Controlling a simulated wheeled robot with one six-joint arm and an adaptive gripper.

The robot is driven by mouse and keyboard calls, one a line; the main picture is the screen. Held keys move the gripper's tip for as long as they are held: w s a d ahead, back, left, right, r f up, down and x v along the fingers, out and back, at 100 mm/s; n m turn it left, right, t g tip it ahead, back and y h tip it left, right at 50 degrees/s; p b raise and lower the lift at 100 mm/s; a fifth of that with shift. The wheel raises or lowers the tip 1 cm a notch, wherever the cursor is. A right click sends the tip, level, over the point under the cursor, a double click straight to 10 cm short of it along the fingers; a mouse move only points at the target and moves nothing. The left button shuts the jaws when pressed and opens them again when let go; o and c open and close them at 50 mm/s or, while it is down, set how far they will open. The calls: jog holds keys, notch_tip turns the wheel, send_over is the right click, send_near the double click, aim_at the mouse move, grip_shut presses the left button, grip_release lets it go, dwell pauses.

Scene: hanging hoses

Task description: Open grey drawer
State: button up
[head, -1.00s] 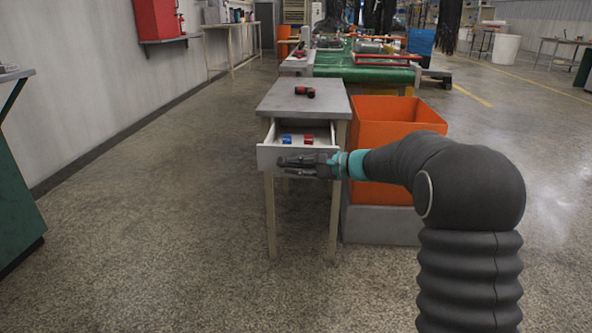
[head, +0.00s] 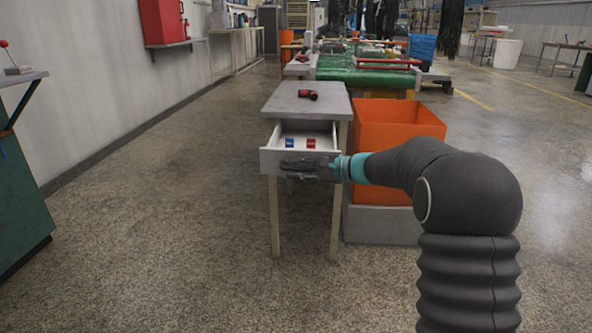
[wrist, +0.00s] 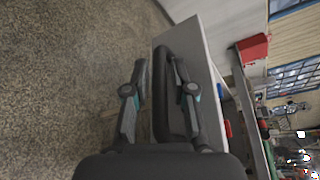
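The grey drawer (head: 270,163) is pulled partly out of the small grey table (head: 290,98), with its inside showing. A blue item (head: 290,143) and a red item (head: 311,143) lie in it. My gripper (head: 290,164) is at the drawer front in the head view. In the wrist view, a dark bar handle (wrist: 162,95) runs between the two fingers of my gripper (wrist: 160,75). The exact contact at the fingertips is hard to see.
A red and black tool (head: 309,95) lies on the tabletop. An orange bin (head: 385,125) stands close to the table's right side. A green cabinet (head: 22,195) is at the far left. The floor in front and left of the table is clear.

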jog(key=v, duration=1.2)
jog(key=s+d+f+g+h, duration=0.2)
jog(key=s+f+h, duration=0.15)
jog(key=f, duration=0.55)
jog(key=s+d+f+n+g+h+p, duration=0.25)
jog(key=s+n+h, duration=0.2)
jog(key=s, duration=0.85)
jog(key=s+d+r+n+t+h+p, duration=0.2)
jog(key=s+r, duration=0.4)
jog(key=s, duration=0.5)
jog(key=s+d+r+n+t+h+p, duration=0.2)
jog(key=s+r+n+h+p, duration=0.2)
jog(key=s+r, duration=0.3)
jog(key=s, duration=0.4)
jog(key=shift+d+r+h+p, duration=0.2)
jog(key=shift+d+h+p, duration=0.1)
jog(key=shift+p, duration=0.1)
